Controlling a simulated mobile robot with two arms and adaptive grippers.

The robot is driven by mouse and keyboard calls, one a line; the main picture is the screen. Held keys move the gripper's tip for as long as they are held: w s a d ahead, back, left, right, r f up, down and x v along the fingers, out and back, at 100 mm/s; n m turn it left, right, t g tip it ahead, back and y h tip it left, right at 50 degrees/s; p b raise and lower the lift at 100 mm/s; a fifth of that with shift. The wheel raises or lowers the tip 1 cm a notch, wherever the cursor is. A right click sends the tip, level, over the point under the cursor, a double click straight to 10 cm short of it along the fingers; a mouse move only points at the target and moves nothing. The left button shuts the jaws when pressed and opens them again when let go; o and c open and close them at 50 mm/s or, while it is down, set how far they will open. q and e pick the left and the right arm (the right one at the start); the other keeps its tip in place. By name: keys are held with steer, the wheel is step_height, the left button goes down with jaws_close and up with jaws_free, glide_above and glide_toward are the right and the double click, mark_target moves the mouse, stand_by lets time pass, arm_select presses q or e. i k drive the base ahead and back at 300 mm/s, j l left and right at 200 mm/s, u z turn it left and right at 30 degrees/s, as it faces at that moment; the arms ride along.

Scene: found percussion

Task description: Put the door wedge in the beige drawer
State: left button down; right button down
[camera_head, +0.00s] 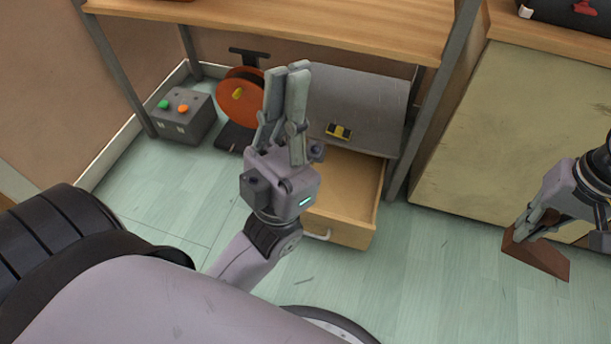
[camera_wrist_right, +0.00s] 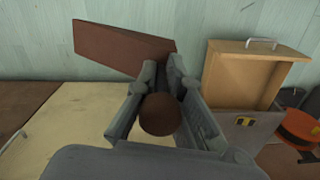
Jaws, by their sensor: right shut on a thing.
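The door wedge (camera_head: 540,257) is a brown wedge at the right of the head view. My right gripper (camera_head: 528,225) is shut on it and holds it in front of the pale cabinet. In the right wrist view the wedge (camera_wrist_right: 125,50) sticks out sideways beyond my fingertips (camera_wrist_right: 160,75). The beige drawer (camera_head: 345,232) is pulled open under the grey top, well left of the wedge; it also shows in the right wrist view (camera_wrist_right: 240,75). My left gripper (camera_head: 287,72) is above the drawer, hiding part of it; its finger gap is unclear, and I see nothing held.
A yellow-and-black item (camera_head: 338,131) lies on the grey top (camera_head: 365,105). An orange reel (camera_head: 240,98) and a grey box with buttons (camera_head: 183,115) stand left. A wooden bench (camera_head: 290,22) spans above, with a grey leg (camera_head: 432,105) right of the drawer. Floor in front is clear.

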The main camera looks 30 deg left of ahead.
mark_target(327, 183)
steer(key=l+u, duration=0.15)
steer(key=u, duration=0.25)
steer(key=i+l+u, duration=0.15)
steer(key=u, duration=0.2)
steer(key=l+u, duration=0.15)
steer(key=u, duration=0.25)
steer(key=l+u, duration=0.2)
steer(key=u, duration=0.15)
steer(key=l, duration=0.2)
steer(key=i, duration=0.55)
